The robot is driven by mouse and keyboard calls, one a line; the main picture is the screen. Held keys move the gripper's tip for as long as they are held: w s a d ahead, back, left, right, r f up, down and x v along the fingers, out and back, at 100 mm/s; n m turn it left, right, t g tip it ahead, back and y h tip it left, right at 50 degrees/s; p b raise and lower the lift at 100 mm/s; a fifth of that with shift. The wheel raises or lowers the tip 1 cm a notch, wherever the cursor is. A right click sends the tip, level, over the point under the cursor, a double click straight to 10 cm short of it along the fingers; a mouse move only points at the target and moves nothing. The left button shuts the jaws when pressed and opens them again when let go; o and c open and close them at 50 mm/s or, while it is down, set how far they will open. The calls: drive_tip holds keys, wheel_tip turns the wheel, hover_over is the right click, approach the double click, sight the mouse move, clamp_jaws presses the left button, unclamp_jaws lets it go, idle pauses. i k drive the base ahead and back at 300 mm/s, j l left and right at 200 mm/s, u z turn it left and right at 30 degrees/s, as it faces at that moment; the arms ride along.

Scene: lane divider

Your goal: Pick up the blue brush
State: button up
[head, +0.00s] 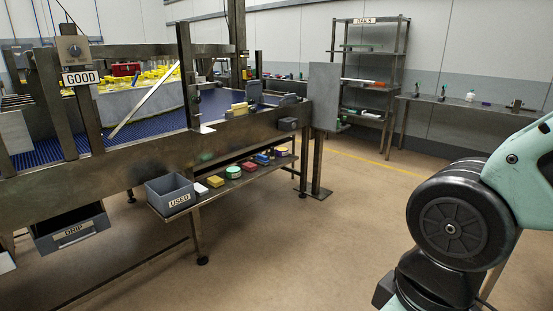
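A small blue item (262,158) lies on the low shelf under the conveyor frame, in the middle of the head view. It is the only clearly blue loose item in that row and looks like the blue brush, but it is too small to make out bristles. A red item (249,166) lies just to its left, and a yellow and purple item (281,151) to its right. My gripper is not in view. Only part of my arm shows at the right edge, well apart from the shelf.
A grey bin marked USED (170,197) stands at the shelf's near end. A green round item (233,172), a yellow block (215,181) and a white block (200,188) share the shelf (224,187). A rack marked RAILS (407,70) stands behind. The floor (310,245) ahead is clear.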

sight(261, 159)
drive_tip(key=i, duration=1.3)
drive_tip(key=i+l+u, duration=0.15)
drive_tip(key=i, duration=1.1)
drive_tip(key=i+l+u, duration=0.15)
drive_tip(key=i+u, duration=0.15)
drive_tip(key=i, duration=0.2)
drive_tip(key=i+l+u, duration=0.25)
drive_tip(key=i, duration=0.25)
drive_tip(key=i+l+u, duration=0.3)
drive_tip(key=i+l, duration=0.1)
drive_tip(key=i, duration=0.1)
